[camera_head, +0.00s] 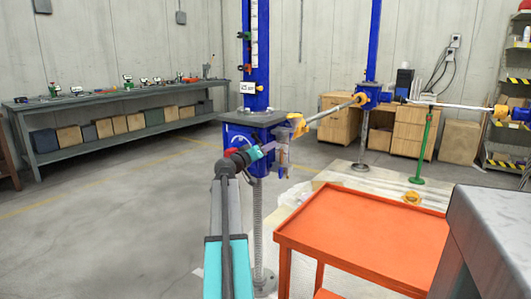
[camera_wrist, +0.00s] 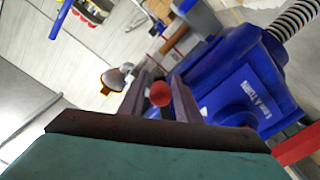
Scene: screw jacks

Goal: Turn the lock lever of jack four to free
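A blue screw jack (camera_head: 262,122) with a tall blue column stands near the middle of the head view, on a grey threaded screw. Its blue housing with white lettering also fills the right of the wrist view (camera_wrist: 235,92). My gripper (camera_head: 265,149) is at the housing's front side. In the wrist view, a round red knob (camera_wrist: 160,94) sits between my two dark fingers, with little or no gap on either side. The lever behind the knob is mostly hidden, and its angle cannot be read. I cannot read a jack number.
An orange cart (camera_head: 355,230) stands front right, close to the jack. A grey metal surface (camera_head: 495,225) is at the right edge. A shaft (camera_head: 330,111) links to a second blue jack (camera_head: 370,97) behind. A workbench (camera_head: 120,97) lines the left wall; floor at left is clear.

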